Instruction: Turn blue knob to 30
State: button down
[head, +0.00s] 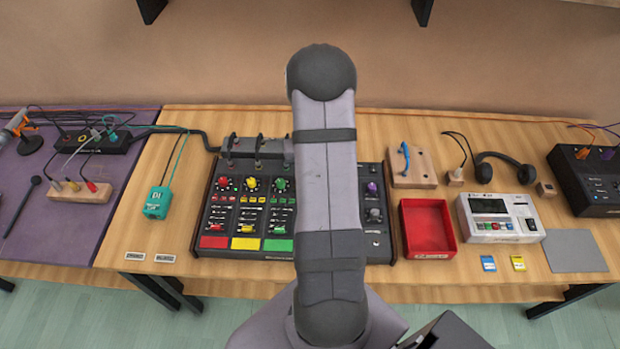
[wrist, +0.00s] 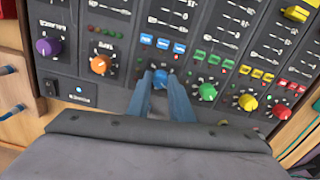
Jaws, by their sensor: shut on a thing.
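The blue knob (wrist: 160,77) is on the mixer panel (wrist: 125,62) in the wrist view, below a row of blue buttons. My gripper (wrist: 160,84) has its two blue-grey fingers on either side of the knob, shut on it. The fingers hide the knob's sides, and I cannot read its pointer or scale. In the head view the mixer (head: 215,215) stands mid-table, and my arm covers the blue channel and my gripper.
Beside the blue knob are an orange knob (wrist: 100,64) and a green knob (wrist: 207,92). A yellow knob (wrist: 248,102) and a purple knob (wrist: 47,46) are farther off. A red tray (head: 428,228) stands right of the mixer, a teal box (head: 158,202) to its left.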

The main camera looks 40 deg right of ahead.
jog(key=m, duration=0.5)
jog(key=shift+m, duration=2.6)
jog(key=c, duration=1.6)
grip_release()
jog(key=shift+r+b, duration=0.15)
jog(key=shift+b, duration=0.15)
jog(key=shift+r+b, duration=0.95)
jog(key=shift+r, duration=2.65)
